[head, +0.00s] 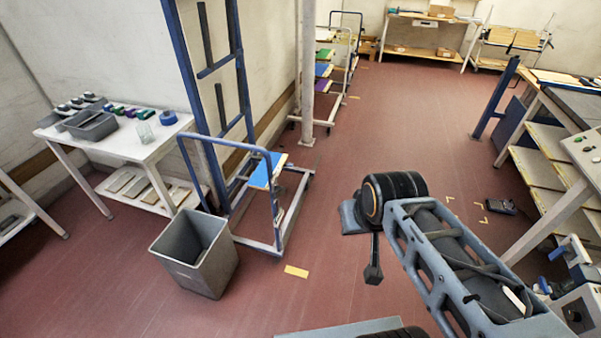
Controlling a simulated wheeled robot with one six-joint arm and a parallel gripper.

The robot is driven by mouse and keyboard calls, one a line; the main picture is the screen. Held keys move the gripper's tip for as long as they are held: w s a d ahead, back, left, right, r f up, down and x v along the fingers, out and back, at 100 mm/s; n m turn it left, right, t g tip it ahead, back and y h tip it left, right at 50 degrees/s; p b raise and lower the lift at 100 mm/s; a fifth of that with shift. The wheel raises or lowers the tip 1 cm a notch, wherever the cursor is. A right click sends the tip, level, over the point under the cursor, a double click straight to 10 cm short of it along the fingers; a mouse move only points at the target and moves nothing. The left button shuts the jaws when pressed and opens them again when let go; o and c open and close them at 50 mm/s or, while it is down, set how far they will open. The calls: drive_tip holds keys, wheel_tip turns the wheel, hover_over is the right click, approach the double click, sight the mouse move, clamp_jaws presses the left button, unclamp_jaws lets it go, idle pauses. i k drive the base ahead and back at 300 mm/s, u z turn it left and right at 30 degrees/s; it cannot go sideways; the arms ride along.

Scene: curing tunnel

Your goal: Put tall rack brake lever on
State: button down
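A tall rack with blue uprights (240,75) stands against the wall pillar at the left, its top cut off by the frame. A low wheeled trolley (283,222) with a blue push handle stands close in front and hides part of its foot. I cannot make out a brake lever on the rack; it is hidden or too small. My arm reaches in from the lower right. A small dark part, seemingly my gripper (373,272), hangs below the arm's far joint, right of the trolley and apart from it. Its fingers cannot be told apart.
A grey bin (197,256) stands on the floor before the trolley. A white table (120,143) with trays and small parts is at the left. More trolleys (335,60) line the wall behind a post (308,70). A bench (565,165) is at the right.

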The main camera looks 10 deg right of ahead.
sight(276, 192)
drive_tip(key=u, duration=0.1)
drive_tip(key=i, duration=0.7)
drive_tip(key=u, duration=0.8)
drive_tip(key=i, duration=0.35)
drive_tip(key=u, duration=0.3)
